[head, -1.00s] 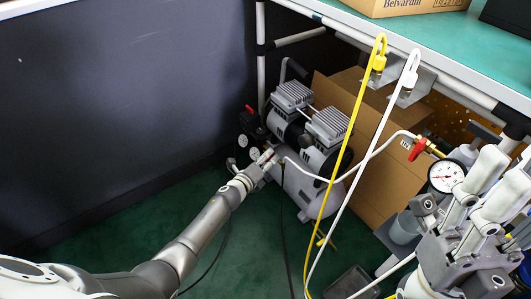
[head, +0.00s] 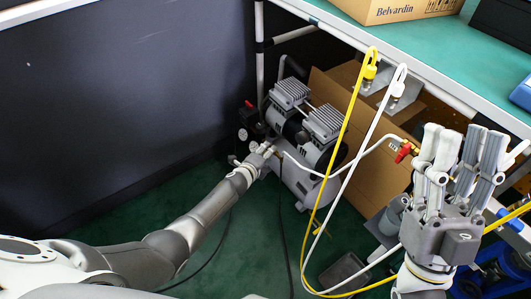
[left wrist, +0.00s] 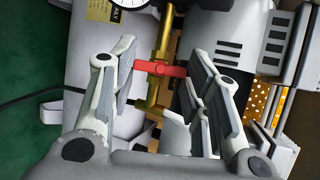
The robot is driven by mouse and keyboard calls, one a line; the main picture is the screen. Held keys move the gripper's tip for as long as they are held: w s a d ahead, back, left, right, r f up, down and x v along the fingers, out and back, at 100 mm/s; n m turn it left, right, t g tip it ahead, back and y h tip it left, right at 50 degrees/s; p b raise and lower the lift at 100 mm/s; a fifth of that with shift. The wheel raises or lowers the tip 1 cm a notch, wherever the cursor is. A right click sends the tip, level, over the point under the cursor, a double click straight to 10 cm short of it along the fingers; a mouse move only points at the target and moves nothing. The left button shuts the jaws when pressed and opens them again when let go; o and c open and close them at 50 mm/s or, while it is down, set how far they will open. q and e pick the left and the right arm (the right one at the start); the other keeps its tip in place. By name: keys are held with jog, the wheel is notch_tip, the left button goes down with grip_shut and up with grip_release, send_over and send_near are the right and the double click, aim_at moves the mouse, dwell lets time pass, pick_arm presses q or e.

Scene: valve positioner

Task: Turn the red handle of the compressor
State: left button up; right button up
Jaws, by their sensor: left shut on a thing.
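The compressor (head: 324,122) stands on the green floor in the head view, grey with two finned heads. Its red handle (left wrist: 158,68) shows in the left wrist view, lying across a brass pipe (left wrist: 165,38). My left gripper (head: 268,149) is at the compressor's front left; in the left wrist view its fingers (left wrist: 164,72) are on both sides of the red handle and shut on it. In the head view this handle is hidden by my gripper. My right gripper (head: 456,145) is raised at the right, open and empty.
A yellow hose (head: 338,150) and a white hose (head: 362,155) hang from the table (head: 440,65). Another red lever (head: 404,152) sits at a hose end near my right gripper. A cardboard box (head: 375,185) stands behind the compressor. A dark wall (head: 110,110) is at left.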

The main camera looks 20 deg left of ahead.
pick_arm(q)
jog(key=shift+a, duration=0.1)
dwell(0.4)
jog(key=o, duration=1.1)
jog(key=shift+c, duration=0.2)
jog(key=v, duration=1.2)
